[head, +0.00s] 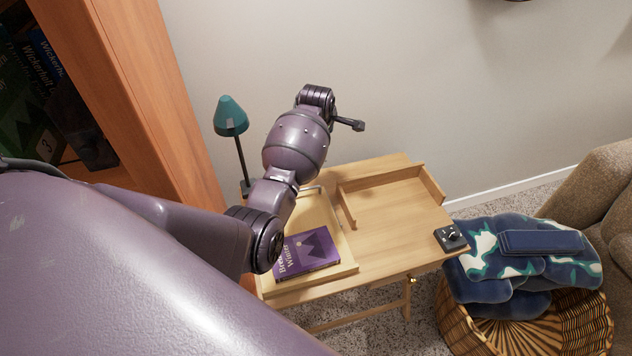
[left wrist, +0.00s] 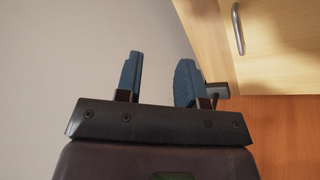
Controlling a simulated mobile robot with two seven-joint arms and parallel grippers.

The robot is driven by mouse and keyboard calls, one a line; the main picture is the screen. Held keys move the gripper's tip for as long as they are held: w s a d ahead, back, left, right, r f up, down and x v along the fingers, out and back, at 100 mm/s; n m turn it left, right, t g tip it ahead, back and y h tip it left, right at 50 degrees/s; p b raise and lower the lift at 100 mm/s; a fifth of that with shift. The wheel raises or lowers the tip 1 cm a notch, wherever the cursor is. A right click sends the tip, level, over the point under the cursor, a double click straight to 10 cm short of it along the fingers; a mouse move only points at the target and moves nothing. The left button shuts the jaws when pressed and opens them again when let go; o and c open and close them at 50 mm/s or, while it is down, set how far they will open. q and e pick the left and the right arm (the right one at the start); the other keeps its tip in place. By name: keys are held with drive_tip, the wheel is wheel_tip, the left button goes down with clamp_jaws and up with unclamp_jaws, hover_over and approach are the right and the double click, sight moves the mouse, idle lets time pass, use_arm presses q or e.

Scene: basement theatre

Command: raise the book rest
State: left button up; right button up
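The book rest (head: 345,266) is a light wooden board lying low on the desk's left side, with a purple book (head: 307,252) on it. A thin metal handle (head: 312,188) shows near its far edge, partly hidden by my left arm. In the left wrist view, a metal handle (left wrist: 238,28) on a light wooden panel (left wrist: 285,45) is at the upper right. My left gripper (left wrist: 158,72) is open, its two dark blue fingers apart with nothing between them and clear of the handle. In the head view my left arm reaches over the desk, and its fingers are hard to make out.
The wooden desk (head: 390,225) has a raised tray edge (head: 380,178) at the back and a small black box (head: 450,238) at its right corner. A teal lamp (head: 231,117) stands behind, beside a wooden bookcase (head: 150,80). A wicker basket (head: 455,312) with blankets is at the right.

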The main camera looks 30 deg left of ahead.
sight(316, 186)
use_arm(q)
drive_tip(key=s+f+n+g+b, duration=0.1)
drive_tip(key=f+n, duration=0.2)
drive_tip(key=f, duration=0.1)
drive_tip(key=s+f+n+g+h+b, duration=0.1)
drive_tip(key=s+f+n+g, duration=0.1)
drive_tip(key=f+n, duration=0.1)
drive_tip(key=s+d+f+n+g+b, duration=0.1)
drive_tip(key=s+f+n, duration=0.1)
drive_tip(key=f, duration=0.4)
drive_tip(key=shift+s+d+f+n+g, duration=0.1)
drive_tip(key=shift+s+n+g, duration=0.1)
drive_tip(key=shift+n+g, duration=0.2)
drive_tip(key=shift+f, duration=0.6)
use_arm(e)
drive_tip(key=shift+a+f, duration=0.15)
drive_tip(key=shift+f, duration=1.05)
use_arm(q)
clamp_jaws()
use_arm(e)
drive_tip(key=shift+s+f, duration=0.1)
drive_tip(key=shift+f, duration=0.1)
